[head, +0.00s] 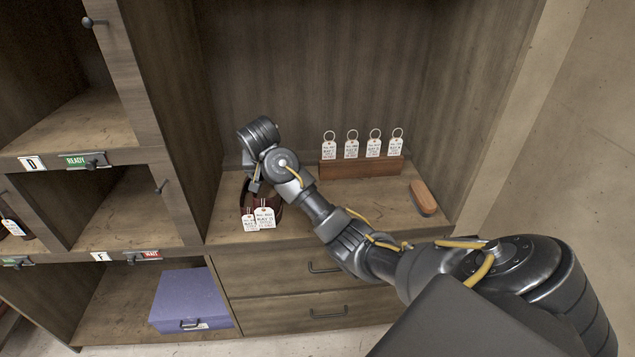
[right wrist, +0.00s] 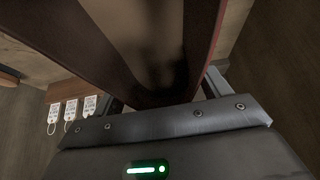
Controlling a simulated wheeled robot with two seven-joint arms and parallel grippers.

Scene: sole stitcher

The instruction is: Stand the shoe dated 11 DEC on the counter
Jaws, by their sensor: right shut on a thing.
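A dark red shoe (head: 246,197) is at the left of the counter (head: 330,222), in the head view, partly hidden behind my gripper and two white tags. The tags (head: 265,218) hang at its front; their dates are too small to read. My right gripper (head: 255,186) is shut on the shoe from above. In the right wrist view the shoe (right wrist: 205,35) fills the space between the fingers (right wrist: 165,98). I cannot tell whether its sole touches the counter. My left gripper is not in view.
A wooden block (head: 362,167) with several ringed tags stands at the back of the counter. A brown brush (head: 424,197) lies at the right. Cubbies marked READY (head: 76,161) and WAIT are at the left, with a purple box (head: 192,300) below. The counter's middle is clear.

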